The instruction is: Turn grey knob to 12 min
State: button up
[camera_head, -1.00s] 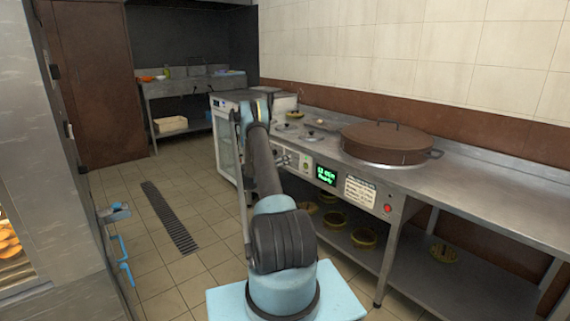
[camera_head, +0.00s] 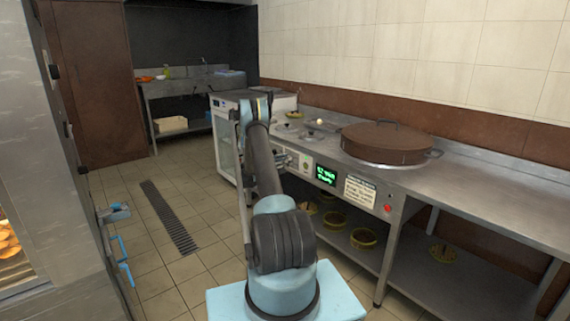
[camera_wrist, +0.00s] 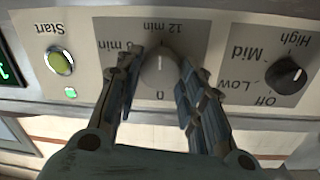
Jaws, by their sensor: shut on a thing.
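The grey knob (camera_wrist: 160,75) sits on the panel in the middle of the wrist view, which shows the panel upside down. "12 min" is printed above it in the picture, "0" below it, and another minute label to its left. A light mark on the knob seems to point up in the picture, toward "12 min". My gripper (camera_wrist: 160,60) is shut on the knob, one finger at each side. In the head view my arm hides the knob and my gripper. The green display (camera_head: 326,175) shows text too blurred to read surely.
A lit Start button (camera_wrist: 60,62) is left of the knob in the wrist view, and a black heat knob (camera_wrist: 285,75) is right. In the head view, a brown-lidded pot (camera_head: 385,140) sits in the steel counter (camera_head: 480,182). Floor at left is open.

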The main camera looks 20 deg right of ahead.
jog(key=shift+w, duration=0.1)
jog(key=o, duration=1.1)
jog(key=v, duration=1.2)
jog(key=shift+a, duration=0.1)
